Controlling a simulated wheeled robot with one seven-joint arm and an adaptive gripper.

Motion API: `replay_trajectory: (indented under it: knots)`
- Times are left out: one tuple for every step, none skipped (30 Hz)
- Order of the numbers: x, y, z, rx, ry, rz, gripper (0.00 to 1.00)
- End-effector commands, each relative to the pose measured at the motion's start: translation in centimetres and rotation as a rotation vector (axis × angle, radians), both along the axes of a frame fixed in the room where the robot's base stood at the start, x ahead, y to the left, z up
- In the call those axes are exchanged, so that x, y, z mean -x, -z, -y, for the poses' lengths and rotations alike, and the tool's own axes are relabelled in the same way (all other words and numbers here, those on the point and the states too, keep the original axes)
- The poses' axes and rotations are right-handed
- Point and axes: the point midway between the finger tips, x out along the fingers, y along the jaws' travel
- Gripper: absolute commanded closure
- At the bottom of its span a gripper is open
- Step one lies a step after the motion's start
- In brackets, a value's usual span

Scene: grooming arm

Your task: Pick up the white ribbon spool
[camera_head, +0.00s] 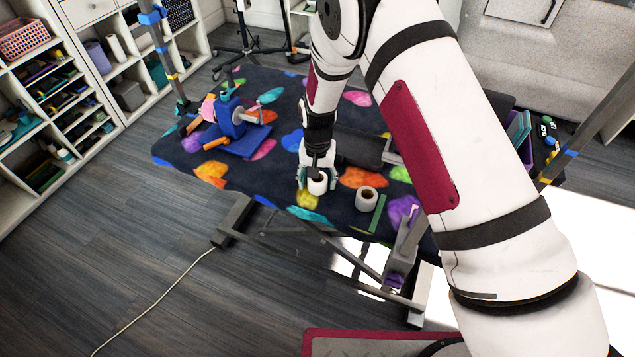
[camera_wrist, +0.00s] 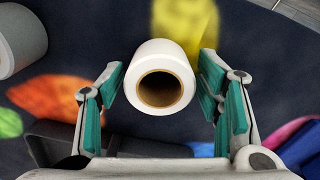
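The white ribbon spool (camera_wrist: 160,55) stands on the patterned table, its brown-lined hole facing the wrist camera. It also shows in the head view near the table's front edge (camera_head: 318,185). My gripper (camera_wrist: 163,70) is open, with one green-padded finger on each side of the spool. A narrow gap seems to show on both sides, so the spool does not look clamped. In the head view my gripper (camera_head: 317,177) is right over the spool and its fingers partly hide it.
A greyish roll (camera_head: 366,199) stands just right of the spool, with a green strip (camera_head: 378,213) beyond it. A dark case (camera_head: 358,149) lies behind. A blue stand with tools (camera_head: 232,125) is on the left part of the table. Shelves (camera_head: 75,100) line the left wall.

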Motion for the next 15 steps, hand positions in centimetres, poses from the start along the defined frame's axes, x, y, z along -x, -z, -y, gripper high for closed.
replay_trajectory:
  knots:
    - [0.01,-0.01,0.00,0.000,0.000,0.000,0.59]
    - [0.01,-0.01,0.01,0.000,0.000,0.000,0.66]
    - [0.02,-0.01,0.00,0.000,0.000,0.000,0.75]
    - [0.02,-0.01,0.01,0.000,0.000,0.000,0.82]
    - [0.02,-0.01,0.00,0.000,0.000,0.000,0.83]
    - [0.02,-0.01,0.00,0.000,0.000,0.000,0.83]
    - [0.02,-0.01,0.00,0.000,0.000,0.000,0.83]
    - [0.02,-0.01,0.00,0.000,0.000,0.000,0.83]
    - [0.02,-0.01,0.00,0.000,0.000,0.000,0.83]
    - [0.02,-0.01,0.00,0.000,0.000,0.000,0.83]
    - [0.02,-0.01,0.00,0.000,0.000,0.000,0.83]
    - [0.02,-0.04,0.00,0.000,0.000,0.000,0.83]
    - [0.01,-0.10,-0.01,0.000,0.000,0.000,0.83]
    - [0.00,-0.22,-0.02,0.000,0.000,0.000,0.83]
    - [-0.02,-0.48,-0.03,0.000,-0.001,0.001,0.83]
